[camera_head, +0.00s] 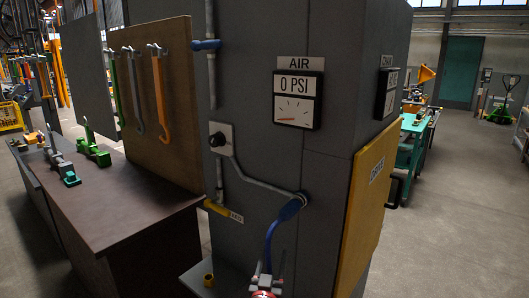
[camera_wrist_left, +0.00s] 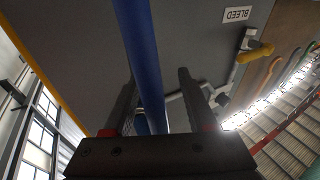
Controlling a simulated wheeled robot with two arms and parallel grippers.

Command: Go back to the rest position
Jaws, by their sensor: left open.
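My left gripper (camera_head: 268,268) is at the bottom of the head view, in front of the grey cabinet. Its two fingers are apart. A long blue handle or hose (camera_head: 271,241) hangs from a blue fitting (camera_head: 289,209) on the grey pipe and ends near the fingers. In the left wrist view the blue piece (camera_wrist_left: 139,45) runs down between the open fingers (camera_wrist_left: 158,85), with gaps at its sides; whether it touches them I cannot tell. My right gripper is not in view.
The cabinet bears an AIR gauge (camera_head: 295,111) reading 0 PSI, a yellow bleed handle (camera_head: 216,208) and a yellow side panel (camera_head: 366,205). A brown bench (camera_head: 120,205) with tools stands left, wrenches (camera_head: 160,95) hanging behind it. The floor (camera_head: 450,200) at right is open.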

